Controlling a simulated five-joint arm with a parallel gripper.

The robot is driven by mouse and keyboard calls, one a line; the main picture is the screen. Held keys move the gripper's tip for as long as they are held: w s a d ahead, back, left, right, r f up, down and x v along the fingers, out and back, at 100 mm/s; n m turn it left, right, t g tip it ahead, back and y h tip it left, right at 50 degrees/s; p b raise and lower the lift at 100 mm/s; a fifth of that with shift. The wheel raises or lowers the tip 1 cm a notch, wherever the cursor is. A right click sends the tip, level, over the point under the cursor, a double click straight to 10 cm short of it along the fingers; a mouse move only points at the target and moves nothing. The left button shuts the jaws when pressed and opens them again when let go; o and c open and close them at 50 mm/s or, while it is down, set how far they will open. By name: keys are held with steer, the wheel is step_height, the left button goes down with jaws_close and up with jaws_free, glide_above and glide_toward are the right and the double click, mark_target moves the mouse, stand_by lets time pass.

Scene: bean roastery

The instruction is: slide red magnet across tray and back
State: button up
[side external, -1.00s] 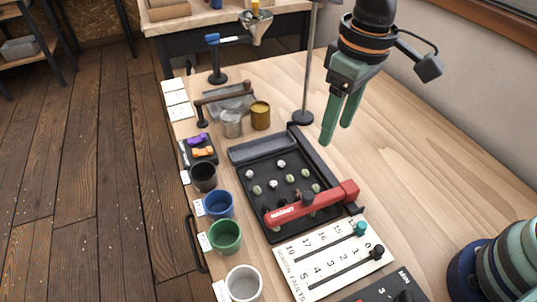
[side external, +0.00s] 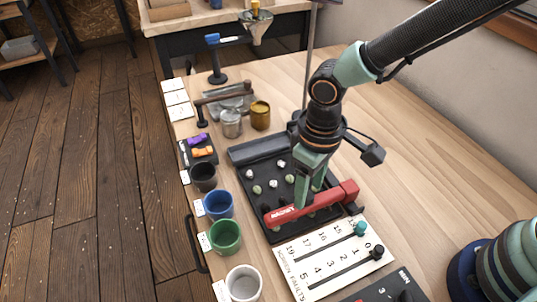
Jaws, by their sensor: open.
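The red magnet (side external: 332,202) is a long red bar with a larger block at its right end. It lies across the near end of the black tray (side external: 264,228). Several pale beans (side external: 257,189) sit in the tray beyond the bar. My gripper (side external: 305,200) points down at the middle of the bar, with its green fingers at the place where the bar's dark knob stood. The fingers are open. The knob is now hidden by them, and I cannot tell whether they touch it.
A white board (side external: 322,262) with numbered slots and a teal and a black knob lies just in front of the tray. White, green (side external: 225,236), blue (side external: 218,204) and black cups stand along the left edge.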

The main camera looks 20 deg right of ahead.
steer(key=shift+f, duration=0.6)
jaws_close()
steer(key=shift+d, duration=0.1)
stand_by(1.0)
